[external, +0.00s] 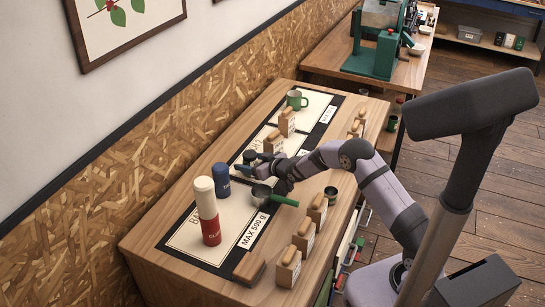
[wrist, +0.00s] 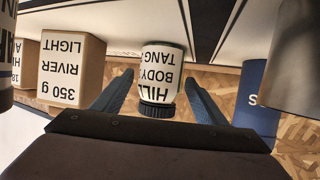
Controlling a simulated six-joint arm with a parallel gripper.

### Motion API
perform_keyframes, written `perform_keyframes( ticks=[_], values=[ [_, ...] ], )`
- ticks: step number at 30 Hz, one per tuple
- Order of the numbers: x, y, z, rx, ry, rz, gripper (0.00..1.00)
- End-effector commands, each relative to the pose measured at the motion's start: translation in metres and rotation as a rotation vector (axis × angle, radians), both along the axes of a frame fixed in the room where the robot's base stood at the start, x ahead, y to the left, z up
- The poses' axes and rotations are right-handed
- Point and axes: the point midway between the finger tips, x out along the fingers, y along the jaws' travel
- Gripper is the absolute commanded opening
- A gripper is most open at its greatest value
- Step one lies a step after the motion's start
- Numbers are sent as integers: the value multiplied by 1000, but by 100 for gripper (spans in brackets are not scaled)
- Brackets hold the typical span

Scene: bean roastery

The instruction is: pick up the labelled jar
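The labelled jar (wrist: 162,65) is in the middle of the wrist view, white with a dark ribbed lid. Its upside-down print includes "BODY" and "TANG". My gripper (wrist: 159,78) is open, with one dark finger on each side of the jar. A gap shows between each finger and the jar, so I see no contact. In the external view, my gripper (external: 250,167) is low over the table mat, beyond the pan; the jar is mostly hidden there and hard to make out.
A blue canister (external: 221,179) and a red-and-cream stack (external: 209,222) stand left of my gripper. A green-handled pan (external: 263,198) is close in front. Labelled boxes, including "RIVER LIGHT" (wrist: 70,70), stand nearby. A green mug (external: 296,101) is at the far end.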

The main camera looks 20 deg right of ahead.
Motion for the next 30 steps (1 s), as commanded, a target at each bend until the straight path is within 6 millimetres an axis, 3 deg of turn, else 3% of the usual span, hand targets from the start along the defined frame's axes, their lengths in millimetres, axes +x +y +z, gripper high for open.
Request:
perform_keyframes(
  ticks=[1, 5, 6, 17, 30],
  values=[
    [0, 0, 0, 0, 0, 0, 53],
    [0, 0, 0, 0, 0, 0, 22],
    [0, 0, 0, 0, 0, 0, 19],
    [1, 0, 8, 2, -5, 0, 19],
    [0, 0, 75, 1, -6, 1, 19]
  ],
)
